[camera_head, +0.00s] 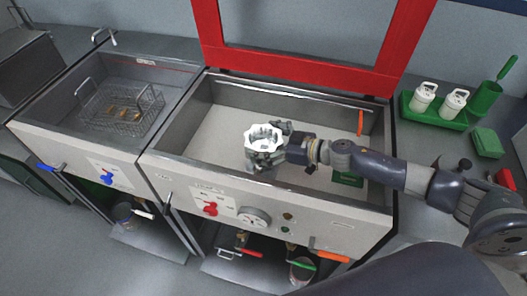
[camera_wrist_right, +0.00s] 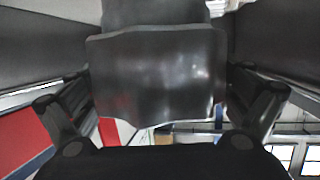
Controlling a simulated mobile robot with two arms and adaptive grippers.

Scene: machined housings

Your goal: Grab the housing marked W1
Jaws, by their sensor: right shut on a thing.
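A pale, ring-shaped housing with a scalloped rim (camera_head: 263,137) is in the head view, above the front part of the middle basin. My right gripper (camera_head: 268,150) is shut on it, with the arm coming in from the right. In the right wrist view a grey metal housing surface (camera_wrist_right: 158,75) fills the middle between the two fingers (camera_wrist_right: 160,110). I cannot read a W1 mark in either view. My left gripper is not in view.
The basin (camera_head: 215,120) has a raised red-framed lid (camera_head: 295,66). A wire basket (camera_head: 120,108) with small brass-coloured parts sits in the left basin. White bottles (camera_head: 424,97) stand in a green tray (camera_head: 436,121) at the right. A green block (camera_head: 487,142) lies near it.

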